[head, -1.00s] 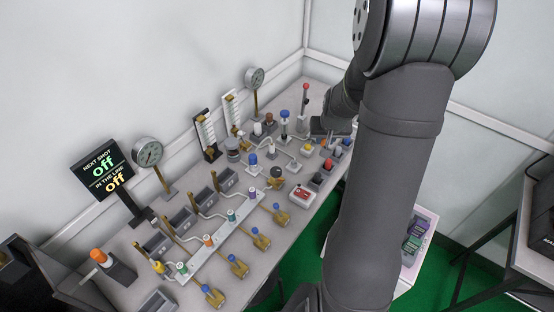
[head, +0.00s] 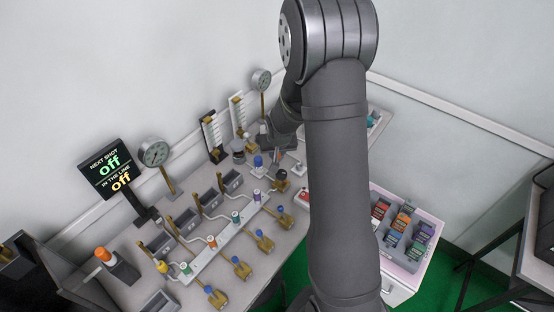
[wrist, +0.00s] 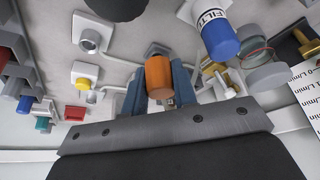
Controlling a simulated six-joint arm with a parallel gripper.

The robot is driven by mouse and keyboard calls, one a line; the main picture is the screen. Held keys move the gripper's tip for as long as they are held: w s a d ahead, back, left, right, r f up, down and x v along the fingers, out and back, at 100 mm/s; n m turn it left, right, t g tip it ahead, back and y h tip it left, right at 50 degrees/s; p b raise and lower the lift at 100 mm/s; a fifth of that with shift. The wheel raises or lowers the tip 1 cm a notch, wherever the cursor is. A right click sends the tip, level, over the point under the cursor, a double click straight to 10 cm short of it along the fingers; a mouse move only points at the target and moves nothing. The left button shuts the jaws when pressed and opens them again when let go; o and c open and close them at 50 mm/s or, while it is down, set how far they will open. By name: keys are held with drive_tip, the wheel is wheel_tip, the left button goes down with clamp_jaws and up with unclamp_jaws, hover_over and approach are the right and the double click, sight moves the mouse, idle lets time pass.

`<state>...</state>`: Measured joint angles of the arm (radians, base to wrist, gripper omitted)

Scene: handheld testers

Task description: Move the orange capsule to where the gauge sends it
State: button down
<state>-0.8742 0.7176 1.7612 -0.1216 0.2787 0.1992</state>
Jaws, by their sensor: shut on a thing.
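The orange capsule (wrist: 158,72) shows in the wrist view between the two blue fingers of my gripper (wrist: 159,88), which is shut on it. One round gauge (head: 154,153) stands at the left beside a black display, and another gauge (head: 261,80) stands at the back. Their needles are too small to read. The display (head: 109,170) reads "NEXT SHOT off" and "IN THE LINE off".
Grey open bins (head: 183,220) line the bench behind a white strip with coloured caps and brass valves (head: 264,242). A blue filter (wrist: 218,35) is close to the right of my gripper. A white tray of coloured blocks (head: 440,225) is at right. An orange-topped dark holder (head: 120,268) is front left.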

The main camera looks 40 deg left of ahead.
drive_tip(key=shift+f, duration=2)
drive_tip(key=shift+f, duration=0.1)
drive_tip(key=c, duration=1.2)
unclamp_jaws()
drive_tip(key=shift+o, duration=0.2)
drive_tip(key=v, duration=1)
drive_tip(key=shift+r, duration=0.35)
drive_tip(key=shift+o, duration=0.5)
drive_tip(key=shift+v, duration=0.75)
